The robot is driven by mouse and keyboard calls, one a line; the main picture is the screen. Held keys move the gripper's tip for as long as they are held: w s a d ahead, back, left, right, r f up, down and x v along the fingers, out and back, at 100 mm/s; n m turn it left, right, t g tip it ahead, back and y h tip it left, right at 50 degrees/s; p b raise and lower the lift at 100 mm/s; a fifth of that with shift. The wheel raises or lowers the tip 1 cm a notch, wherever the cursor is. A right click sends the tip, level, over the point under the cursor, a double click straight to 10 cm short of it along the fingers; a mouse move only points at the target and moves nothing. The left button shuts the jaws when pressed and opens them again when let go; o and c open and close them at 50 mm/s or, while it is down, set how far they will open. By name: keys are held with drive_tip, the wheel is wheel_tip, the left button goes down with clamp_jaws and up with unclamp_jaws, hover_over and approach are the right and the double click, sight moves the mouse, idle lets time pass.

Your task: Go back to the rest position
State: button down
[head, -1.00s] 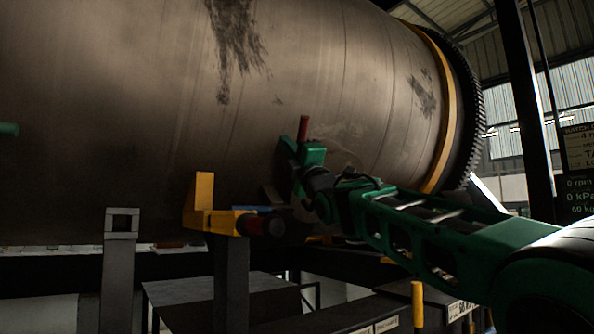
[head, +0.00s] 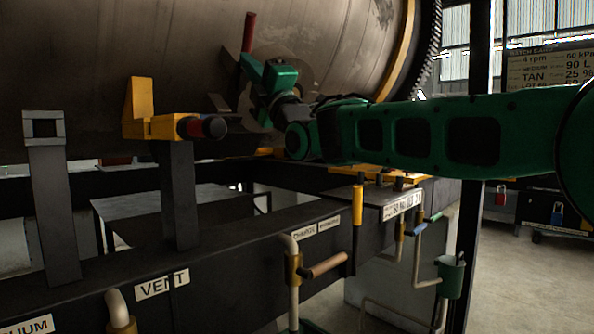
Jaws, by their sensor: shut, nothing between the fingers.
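My gripper (head: 254,70) is at the end of my green arm, which reaches in from the right edge in the head view. It is in front of the large brown-grey drum (head: 150,50), near the drum's lower side. The gripper is shut and empty. A red handle (head: 248,32) stands up right beside the fingertips; I cannot tell whether they touch it. My wrist hides part of a pale round plate (head: 292,60) behind it.
Left of my gripper is a yellow bracket (head: 138,104) on a dark post. Below runs a dark rail with a VENT label (head: 162,284), pipes, a tan handle (head: 328,265) and a yellow lever (head: 357,218). A green bucket (head: 451,276) hangs at right. Floor is open at far right.

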drive_tip(key=w+d+f+m+h, duration=0.6)
drive_tip(key=d+f, duration=0.2)
drive_tip(key=d, duration=0.3)
drive_tip(key=w+d+f+m+h, duration=0.5)
drive_tip(key=d+f, duration=0.2)
drive_tip(key=d, duration=0.4)
drive_tip(key=s+d+f+m+g+h, duration=0.2)
drive_tip(key=s+d+f+m+h, duration=0.15)
drive_tip(key=d+f, duration=0.6)
drive_tip(key=s+d+f+m+g+h, duration=0.25)
drive_tip(key=d+f+m, duration=0.25)
drive_tip(key=d+f, duration=0.45)
drive_tip(key=s+d+f+m+g+h, duration=0.3)
drive_tip(key=s+d+f+m+g, duration=0.35)
drive_tip(key=s+d+f, duration=0.95)
drive_tip(key=s+f+m+g, duration=0.2)
drive_tip(key=s+m, duration=0.1)
drive_tip(key=s, duration=0.6)
drive_tip(key=s+f+m+g+y, duration=0.1)
drive_tip(key=s+f+m+g, duration=0.1)
drive_tip(key=s, duration=0.7)
drive_tip(key=s+f+m+g, duration=0.3)
drive_tip(key=s+f+m, duration=0.1)
drive_tip(key=s, duration=0.6)
drive_tip(key=shift+a+f+m, duration=0.15)
drive_tip(key=shift+f+m, duration=0.1)
drive_tip(key=shift+m, duration=0.15)
